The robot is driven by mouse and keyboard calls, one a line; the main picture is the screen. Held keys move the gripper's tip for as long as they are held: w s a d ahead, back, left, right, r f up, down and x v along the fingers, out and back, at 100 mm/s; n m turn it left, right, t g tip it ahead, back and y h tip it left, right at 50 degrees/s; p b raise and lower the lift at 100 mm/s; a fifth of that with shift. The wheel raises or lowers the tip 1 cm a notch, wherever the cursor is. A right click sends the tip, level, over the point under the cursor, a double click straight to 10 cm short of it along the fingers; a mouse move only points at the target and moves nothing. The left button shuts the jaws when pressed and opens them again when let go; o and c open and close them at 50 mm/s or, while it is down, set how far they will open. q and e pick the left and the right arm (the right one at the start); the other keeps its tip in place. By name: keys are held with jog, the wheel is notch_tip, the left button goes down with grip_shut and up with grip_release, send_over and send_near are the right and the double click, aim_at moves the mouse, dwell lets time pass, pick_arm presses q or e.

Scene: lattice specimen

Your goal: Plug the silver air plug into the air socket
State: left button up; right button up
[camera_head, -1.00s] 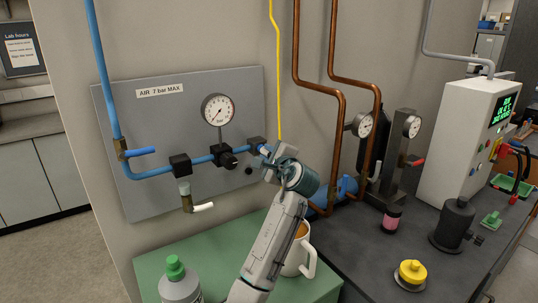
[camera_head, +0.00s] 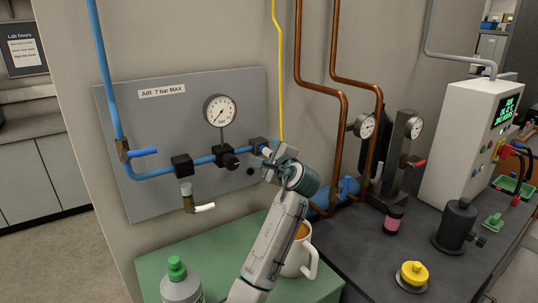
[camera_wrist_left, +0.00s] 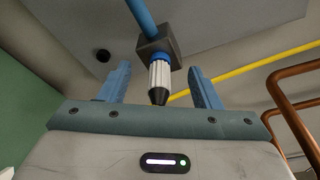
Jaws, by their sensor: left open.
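The silver air plug (camera_wrist_left: 160,75) is ribbed with a dark tapered end. It sits in line with the air socket (camera_wrist_left: 157,47), a dark block with a blue ring at the end of the blue pipe. The plug meets the blue ring with no gap that I can see. My left gripper (camera_wrist_left: 158,72) is open, with one blue finger on each side of the plug, both apart from it in the left wrist view. In the head view my left gripper (camera_head: 275,161) is at the right end of the pipe on the panel, largely hiding the plug. My right gripper is not in view.
A grey panel (camera_head: 140,120) carries a gauge (camera_head: 220,110) and valves. A yellow line (camera_head: 278,80) and copper pipes (camera_head: 337,140) run close to the right of my gripper. A mug (camera_head: 296,262) and a green-capped bottle (camera_head: 180,283) stand on the green surface below.

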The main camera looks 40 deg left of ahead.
aim_at(270, 154)
pick_arm(q)
jog(key=shift+o, duration=0.7)
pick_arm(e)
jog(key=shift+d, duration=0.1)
pick_arm(q)
jog(key=shift+s+d+p, duration=0.2)
jog(key=shift+d+p, duration=0.1)
jog(key=shift+d, duration=0.15)
jog(key=shift+p+v, duration=0.9)
jog(key=shift+v, duration=1.25)
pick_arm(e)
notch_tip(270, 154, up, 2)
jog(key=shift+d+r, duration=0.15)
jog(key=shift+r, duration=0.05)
pick_arm(q)
jog(key=shift+a, duration=0.1)
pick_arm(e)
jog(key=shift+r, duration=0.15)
